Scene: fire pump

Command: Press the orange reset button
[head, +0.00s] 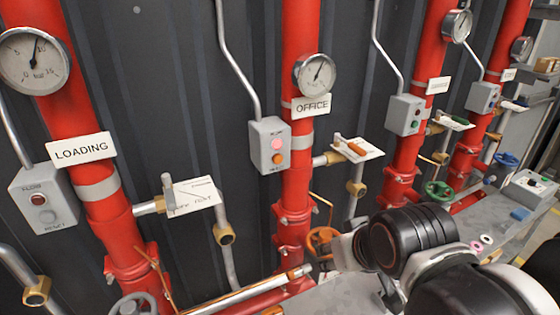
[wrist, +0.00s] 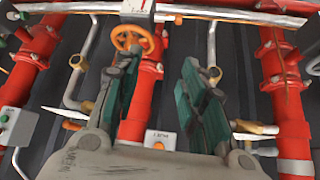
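The orange reset button (head: 278,158) is on the front of a grey control box (head: 267,146) beside the red pipe labelled OFFICE. A pink lamp (head: 277,143) glows just above it. In the head view my arm is at lower right, below and right of this box and well apart from it; my fingertips are hard to make out there. In the wrist view my gripper (wrist: 158,75) is open and empty, its two green-padded fingers spread. A small white piece with an orange mark (wrist: 158,140) shows between the finger bases; I cannot tell whether it is the button.
An orange handwheel (head: 322,240) is close to my arm, and it shows beside the left finger in the wrist view (wrist: 132,38). A brass valve with a white tag (head: 355,150) juts out right of the box. The LOADING box (head: 44,198) is at left.

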